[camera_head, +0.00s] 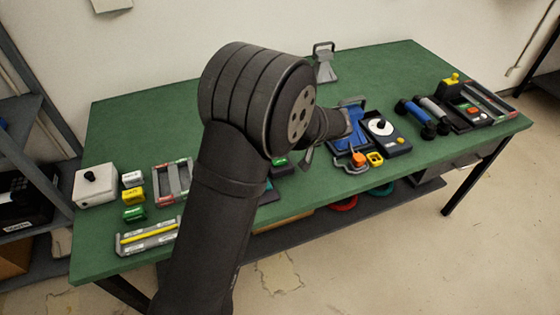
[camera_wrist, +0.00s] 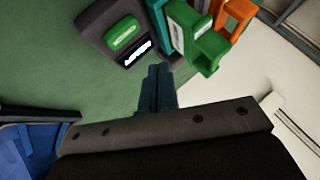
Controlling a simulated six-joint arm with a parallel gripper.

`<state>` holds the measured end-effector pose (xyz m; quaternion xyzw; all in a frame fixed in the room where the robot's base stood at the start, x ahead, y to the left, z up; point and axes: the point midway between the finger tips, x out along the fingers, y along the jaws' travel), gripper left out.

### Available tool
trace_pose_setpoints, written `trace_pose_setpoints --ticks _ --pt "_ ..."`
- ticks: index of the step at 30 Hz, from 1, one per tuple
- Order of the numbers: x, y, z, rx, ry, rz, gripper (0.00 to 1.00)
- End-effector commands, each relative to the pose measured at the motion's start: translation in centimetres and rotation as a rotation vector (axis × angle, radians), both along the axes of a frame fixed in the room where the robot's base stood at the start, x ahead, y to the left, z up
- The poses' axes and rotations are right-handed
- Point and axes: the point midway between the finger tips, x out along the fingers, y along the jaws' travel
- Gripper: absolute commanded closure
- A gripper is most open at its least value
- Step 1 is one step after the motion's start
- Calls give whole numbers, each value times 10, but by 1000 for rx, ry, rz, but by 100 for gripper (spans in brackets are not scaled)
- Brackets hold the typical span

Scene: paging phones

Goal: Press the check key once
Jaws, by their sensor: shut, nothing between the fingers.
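In the wrist view, a dark box (camera_wrist: 102,18) carries a raised green key (camera_wrist: 122,33) with a white-lettered label beside it, too small to read. I cannot tell for sure that this is the check key. My gripper (camera_wrist: 158,72) has its fingers together and empty, with the tips just below the box's labelled edge in the picture and apart from the green key. In the head view my gripper (camera_head: 308,158) is small beside the wrist, and a green key (camera_head: 280,161) shows at the arm's edge, its box mostly hidden behind my arm.
Teal and green holders (camera_wrist: 208,48) and an orange frame (camera_wrist: 236,15) stand close right of the box. A blue item (camera_wrist: 35,150) lies lower left. In the head view the green table (camera_head: 410,185) also bears a dial box (camera_head: 385,130) and a white box (camera_head: 95,187).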

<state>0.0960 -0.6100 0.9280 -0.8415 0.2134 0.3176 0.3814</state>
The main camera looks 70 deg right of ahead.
Motion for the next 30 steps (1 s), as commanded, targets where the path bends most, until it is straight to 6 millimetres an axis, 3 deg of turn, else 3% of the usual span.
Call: trace_pose_setpoints --ticks 6,12,30 --pt "0 0 -29 3 -1 -1 100" --pt "0 0 -41 1 -2 0 100" --pt "0 0 -43 0 -1 1 100"
